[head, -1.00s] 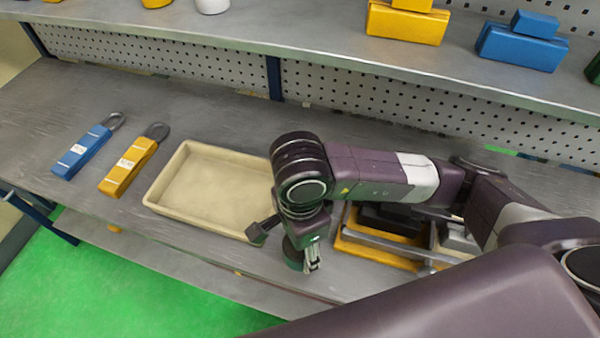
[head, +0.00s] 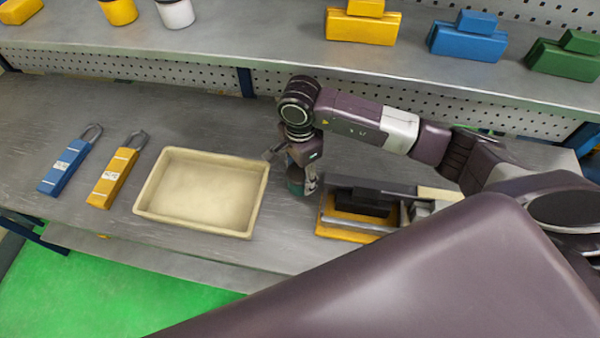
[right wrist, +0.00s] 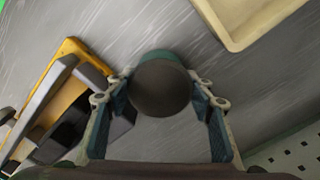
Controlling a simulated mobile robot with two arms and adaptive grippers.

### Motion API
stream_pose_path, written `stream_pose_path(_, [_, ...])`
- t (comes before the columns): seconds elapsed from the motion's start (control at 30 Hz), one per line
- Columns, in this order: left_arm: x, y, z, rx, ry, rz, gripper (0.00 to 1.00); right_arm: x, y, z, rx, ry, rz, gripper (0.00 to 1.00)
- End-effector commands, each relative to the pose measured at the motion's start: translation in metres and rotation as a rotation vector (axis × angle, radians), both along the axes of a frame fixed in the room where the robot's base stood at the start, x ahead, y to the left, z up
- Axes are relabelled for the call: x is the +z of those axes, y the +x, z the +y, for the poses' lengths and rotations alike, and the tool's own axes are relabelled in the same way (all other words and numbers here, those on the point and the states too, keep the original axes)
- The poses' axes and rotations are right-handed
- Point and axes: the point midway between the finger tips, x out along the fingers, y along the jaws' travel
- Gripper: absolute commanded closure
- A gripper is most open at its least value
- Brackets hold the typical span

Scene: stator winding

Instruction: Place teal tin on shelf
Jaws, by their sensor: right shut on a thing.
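The teal tin (head: 295,186) is between the fingers of my right gripper (head: 303,184), near the bench top, to the right of the cream tray. In the right wrist view the tin (right wrist: 160,84) shows a dark round top and a teal side, and my right gripper (right wrist: 161,100) is shut on it. I cannot tell whether the tin touches the bench. The shelf (head: 215,40) runs along the back above the bench. My left gripper is not in view.
A cream tray (head: 141,205) sits mid-bench, with blue (head: 66,168) and yellow (head: 113,178) padlock-shaped tools to its left. A yellow-based fixture (head: 345,228) is to the right. The shelf carries cups (head: 176,14) and yellow (head: 362,27), blue (head: 467,41) and green (head: 563,60) blocks, with bare gaps between.

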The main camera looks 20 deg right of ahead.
Motion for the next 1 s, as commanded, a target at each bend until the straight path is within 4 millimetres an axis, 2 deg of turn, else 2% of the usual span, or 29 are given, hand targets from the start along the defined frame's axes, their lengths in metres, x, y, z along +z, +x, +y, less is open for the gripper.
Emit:
stream_pose_path(0.03, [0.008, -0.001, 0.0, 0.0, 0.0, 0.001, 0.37, -0.002, 0.0, 0.001, -0.002, 0.002, 0.002, 0.87])
stream_pose_path(0.1, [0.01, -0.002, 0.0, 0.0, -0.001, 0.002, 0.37, -0.008, 0.0, 0.001, -0.001, 0.001, -0.001, 0.87])
stream_pose_path(0.47, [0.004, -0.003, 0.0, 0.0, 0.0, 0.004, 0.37, -0.015, 0.001, 0.001, 0.0, 0.001, -0.004, 0.87])
stream_pose_path(0.5, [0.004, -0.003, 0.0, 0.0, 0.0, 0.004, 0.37, -0.016, 0.001, 0.001, 0.0, 0.001, -0.003, 0.5])
stream_pose_path(0.6, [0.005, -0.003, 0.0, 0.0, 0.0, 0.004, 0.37, -0.014, 0.0, 0.001, 0.0, 0.0, -0.002, 0.39])
stream_pose_path(0.67, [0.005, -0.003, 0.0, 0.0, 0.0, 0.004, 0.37, -0.014, 0.0, 0.001, -0.001, 0.0, -0.002, 0.34])
stream_pose_path(1.0, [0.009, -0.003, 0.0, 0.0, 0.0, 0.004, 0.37, -0.01, 0.0, 0.001, -0.001, 0.0, -0.002, 0.34])
